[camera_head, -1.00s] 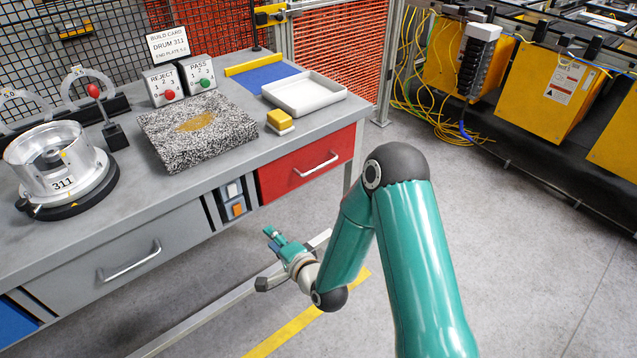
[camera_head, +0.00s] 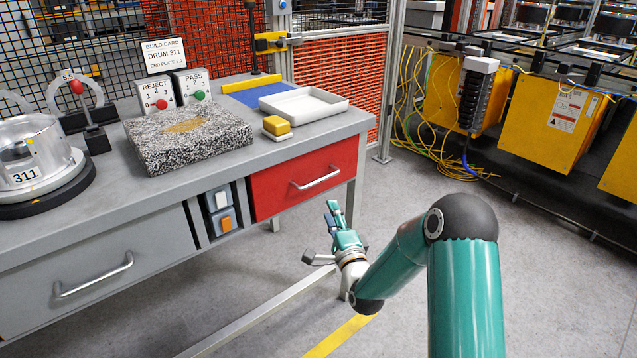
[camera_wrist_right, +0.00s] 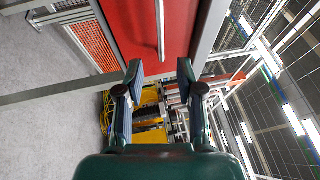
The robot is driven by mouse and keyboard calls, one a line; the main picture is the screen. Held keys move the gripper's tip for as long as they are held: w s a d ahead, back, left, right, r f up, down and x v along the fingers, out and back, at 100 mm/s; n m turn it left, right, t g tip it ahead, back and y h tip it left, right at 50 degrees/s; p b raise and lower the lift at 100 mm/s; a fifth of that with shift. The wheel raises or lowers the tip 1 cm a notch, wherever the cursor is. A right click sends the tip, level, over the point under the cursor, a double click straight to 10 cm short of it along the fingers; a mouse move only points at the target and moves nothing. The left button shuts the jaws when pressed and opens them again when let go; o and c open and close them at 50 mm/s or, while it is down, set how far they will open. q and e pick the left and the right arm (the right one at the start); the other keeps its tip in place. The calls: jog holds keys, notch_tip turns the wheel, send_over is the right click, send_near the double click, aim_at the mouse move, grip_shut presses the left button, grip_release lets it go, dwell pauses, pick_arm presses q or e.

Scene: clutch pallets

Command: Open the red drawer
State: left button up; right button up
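The red drawer (camera_head: 285,190) is at the right end of the grey workbench, its front flush and closed, with a silver bar handle (camera_head: 317,178) across it. My right gripper (camera_head: 326,218) is in front of and below the drawer, apart from the handle. In the right wrist view the gripper (camera_wrist_right: 159,78) has its two fingers spread with nothing between them. There the red drawer front (camera_wrist_right: 140,25) and the handle (camera_wrist_right: 160,28) lie beyond the fingertips, the handle in line with the gap. My left gripper is in neither view.
A grey drawer (camera_head: 95,270) is at left. Yellow machines (camera_head: 550,120) stand at the right. Floor before the red drawer is clear.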

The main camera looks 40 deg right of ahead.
aim_at(318, 182)
jog(key=x, duration=1.2)
jog(key=shift+w, duration=0.25)
grip_shut()
jog(key=shift+f, duration=0.1)
